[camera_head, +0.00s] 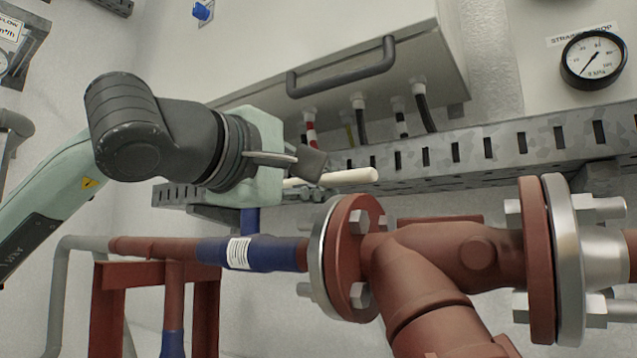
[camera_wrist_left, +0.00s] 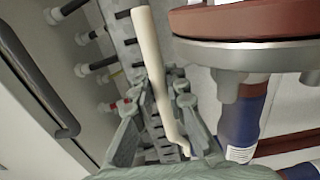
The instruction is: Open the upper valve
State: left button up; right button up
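The upper valve's cream lever (camera_head: 345,181) lies nearly level above the blue valve body (camera_head: 275,254) on the red pipe. In the left wrist view the lever (camera_wrist_left: 152,60) runs lengthwise between the fingers of my left gripper (camera_wrist_left: 160,88). Gaps show between the lever and the fingers, so the gripper looks open around it, not closed on it. In the head view my left gripper (camera_head: 312,175) is at the lever, above the pipe; its far finger is mostly hidden. The blue valve body also shows in the wrist view (camera_wrist_left: 240,125). My right gripper is not in view.
A red flanged pipe tee (camera_head: 430,260) stands close to the right of the lever. A perforated metal tray (camera_head: 470,150) runs behind it. A grey cabinet with a dark handle (camera_head: 342,68) hangs above. A pressure gauge (camera_head: 594,60) is at the upper right.

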pick_arm(q)
jog(key=o, duration=0.5)
jog(key=shift+w, duration=0.1)
jog(key=v, duration=1.2)
